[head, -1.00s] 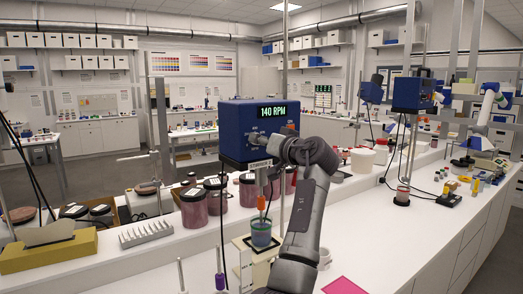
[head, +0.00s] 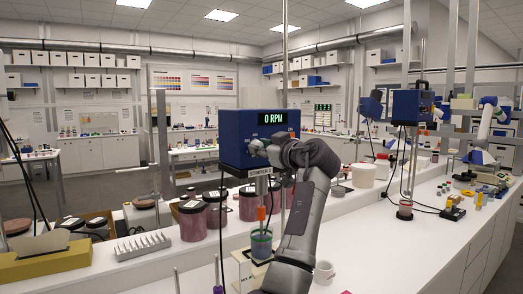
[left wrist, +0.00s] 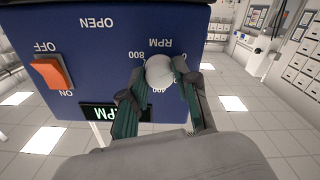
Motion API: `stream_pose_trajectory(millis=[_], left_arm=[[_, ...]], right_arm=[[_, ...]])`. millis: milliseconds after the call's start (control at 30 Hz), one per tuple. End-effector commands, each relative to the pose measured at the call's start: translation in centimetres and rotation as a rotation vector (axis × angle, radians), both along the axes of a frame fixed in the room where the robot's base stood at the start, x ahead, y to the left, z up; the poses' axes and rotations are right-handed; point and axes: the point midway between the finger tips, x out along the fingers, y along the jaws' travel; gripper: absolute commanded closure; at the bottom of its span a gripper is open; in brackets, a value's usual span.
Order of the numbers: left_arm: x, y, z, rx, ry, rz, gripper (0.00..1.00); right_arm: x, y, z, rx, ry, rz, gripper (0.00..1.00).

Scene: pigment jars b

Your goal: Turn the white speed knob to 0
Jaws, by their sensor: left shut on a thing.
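The blue stirrer box (head: 230,135) stands on a post, and its green display (head: 279,118) reads 0 RPM. The white speed knob (left wrist: 160,70) is on the box's front face, seen upside down in the left wrist view beside the RPM lettering. My left gripper (head: 257,149) is at that face, its fingers (left wrist: 157,84) shut on the knob from both sides. The gripper hides the knob in the head view. My right gripper is not in view.
An orange rocker switch (left wrist: 52,72) is on the same face. Below the box, a stirring shaft goes down into a vessel of bluish liquid (head: 261,245).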

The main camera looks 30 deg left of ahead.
Motion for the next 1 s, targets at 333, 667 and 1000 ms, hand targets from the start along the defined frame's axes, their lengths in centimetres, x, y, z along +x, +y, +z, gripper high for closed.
stream_pose_trajectory(millis=[333, 667, 1000], left_arm=[[0.03, -0.01, -0.11, -0.012, -0.022, -0.001, 1.00], [0.03, -0.01, -0.09, -0.011, -0.021, -0.001, 0.48], [-0.02, -0.16, -0.04, -0.009, -0.021, -0.001, 0.44]], right_arm=[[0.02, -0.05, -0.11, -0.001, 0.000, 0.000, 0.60], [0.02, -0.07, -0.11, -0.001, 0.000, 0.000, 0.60], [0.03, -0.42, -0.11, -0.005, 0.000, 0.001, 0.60]])
